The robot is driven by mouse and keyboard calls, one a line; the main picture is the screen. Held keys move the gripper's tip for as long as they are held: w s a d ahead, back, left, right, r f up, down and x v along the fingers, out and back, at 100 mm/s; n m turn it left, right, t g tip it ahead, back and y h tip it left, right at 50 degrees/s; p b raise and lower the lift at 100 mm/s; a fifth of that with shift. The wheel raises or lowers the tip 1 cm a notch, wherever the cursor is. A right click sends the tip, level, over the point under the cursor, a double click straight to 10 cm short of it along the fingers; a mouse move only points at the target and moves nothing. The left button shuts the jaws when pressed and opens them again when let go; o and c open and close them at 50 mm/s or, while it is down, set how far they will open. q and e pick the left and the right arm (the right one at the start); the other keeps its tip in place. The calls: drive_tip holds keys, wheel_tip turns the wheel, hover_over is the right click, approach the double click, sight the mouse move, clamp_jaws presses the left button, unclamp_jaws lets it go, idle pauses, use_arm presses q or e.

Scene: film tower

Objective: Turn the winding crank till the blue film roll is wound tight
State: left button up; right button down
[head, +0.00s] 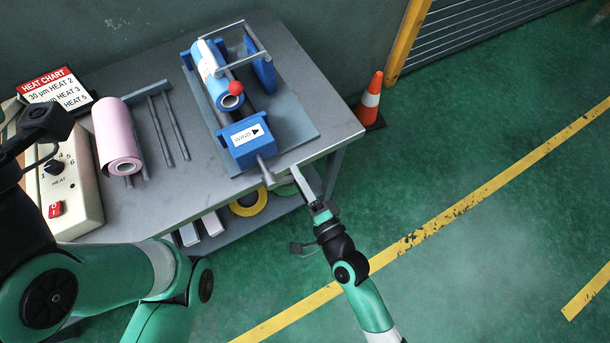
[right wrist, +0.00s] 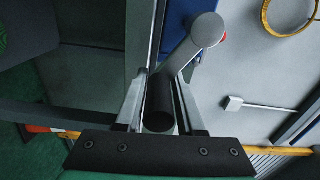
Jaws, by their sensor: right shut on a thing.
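The blue film roll (head: 230,97) lies on a spindle in the blue winding frame (head: 245,140), its blue end facing the front. A red ball (head: 236,87) shows beside the roll. The grey crank (head: 264,170) sticks out from the front of the blue block labelled WIND. My right gripper (head: 300,178) is at the table's front right edge, beside the crank. In the right wrist view, the crank's grey arm (right wrist: 195,45) leads to its dark handle (right wrist: 158,105), held between my fingers. My left arm is at the left, with its fingertips not visible.
A heat control box (head: 75,190) and a heat chart (head: 52,88) are farther left. A yellow ring (head: 250,203) lies on the lower shelf. A traffic cone (head: 372,100) stands right of the table; floor is clear at right.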

drive_tip(key=shift+f, duration=0.25)
drive_tip(key=c, duration=0.7)
unclamp_jaws()
drive_tip(key=shift+a, duration=0.1)
drive_tip(key=shift+o, duration=0.2)
drive_tip(key=shift+s+r, duration=0.1)
drive_tip(key=b+v, duration=0.1)
drive_tip(key=v, duration=1)
drive_tip(key=shift+s, duration=0.2)
drive_tip(key=shift+r, duration=0.1)
